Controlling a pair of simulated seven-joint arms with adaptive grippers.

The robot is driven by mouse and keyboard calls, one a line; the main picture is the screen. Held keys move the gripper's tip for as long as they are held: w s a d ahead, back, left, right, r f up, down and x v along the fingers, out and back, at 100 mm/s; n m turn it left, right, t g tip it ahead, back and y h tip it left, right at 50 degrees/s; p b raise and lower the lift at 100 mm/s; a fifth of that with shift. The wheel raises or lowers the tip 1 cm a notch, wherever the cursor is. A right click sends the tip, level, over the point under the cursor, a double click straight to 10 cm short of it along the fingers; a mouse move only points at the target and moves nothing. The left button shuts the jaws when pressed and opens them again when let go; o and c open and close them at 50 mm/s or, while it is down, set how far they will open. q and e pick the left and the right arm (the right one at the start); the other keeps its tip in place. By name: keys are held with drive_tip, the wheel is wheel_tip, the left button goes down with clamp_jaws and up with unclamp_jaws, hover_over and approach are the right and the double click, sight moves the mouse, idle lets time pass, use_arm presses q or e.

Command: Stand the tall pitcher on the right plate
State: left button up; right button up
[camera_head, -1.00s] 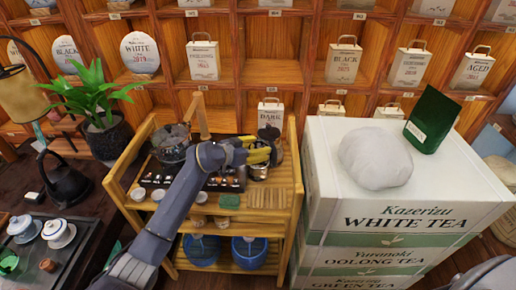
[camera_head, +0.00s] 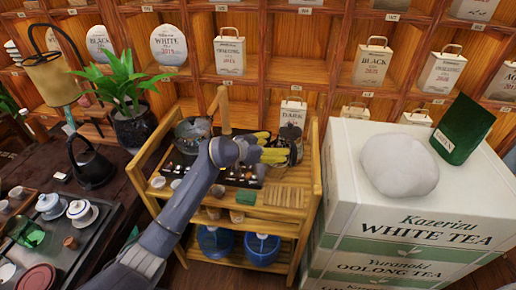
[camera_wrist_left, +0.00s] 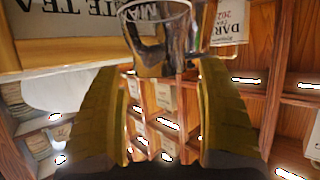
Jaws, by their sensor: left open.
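A shiny grey pitcher (camera_head: 291,134) stands at the right end of the wooden tea stand's top, partly hidden by my left gripper. It also shows in the left wrist view (camera_wrist_left: 158,38), at the top between my fingertips. My left gripper (camera_head: 268,147) has yellow fingers spread apart, pointing at the pitcher from the left. I cannot tell whether they touch it. A reddish, plate-like disc (camera_head: 36,278) lies on the tea tray at lower left; I cannot tell which plate is the right one. My right gripper is not in view.
The wooden stand (camera_head: 290,197) carries small cups and a dark tray. Stacked tea boxes (camera_head: 410,232) rise close on its right, topped by a white lump (camera_head: 399,166) and a green packet (camera_head: 463,128). A plant (camera_head: 128,100) and black kettle (camera_head: 90,165) are left.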

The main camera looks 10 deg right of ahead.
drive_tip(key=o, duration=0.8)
use_arm(q)
drive_tip(key=v, duration=0.9)
drive_tip(key=shift+a, duration=0.15)
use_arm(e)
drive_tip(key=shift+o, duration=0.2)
use_arm(q)
drive_tip(key=shift+r, duration=0.1)
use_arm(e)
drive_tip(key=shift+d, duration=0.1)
